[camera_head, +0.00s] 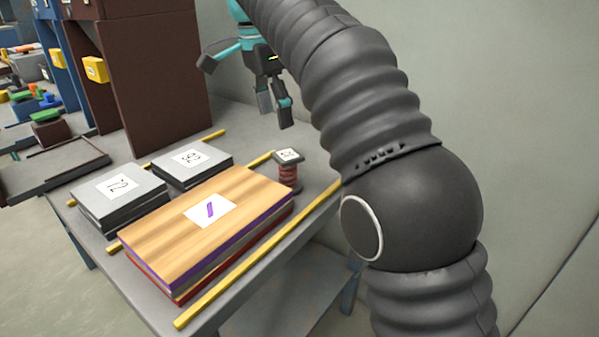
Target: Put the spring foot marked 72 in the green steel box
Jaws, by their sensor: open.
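A small red spring foot (289,176) with a grey square top and a white label stands upright on the grey bench, right of the wooden block; the label is too small to read surely. My gripper (275,108) is open and empty, pointing down. It appears above and slightly left of the spring foot, apart from it. I cannot make out a green steel box with certainty; small green pieces (47,116) show at the far left.
A wood-topped block (155,238) and two grey labelled blocks (116,190) (190,160) lie on the bench (321,175). Yellow strips (235,275) run across it. A tall brown cabinet (150,70) stands behind, with a dark tray (55,165) at left. A wall (500,50) closes the right.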

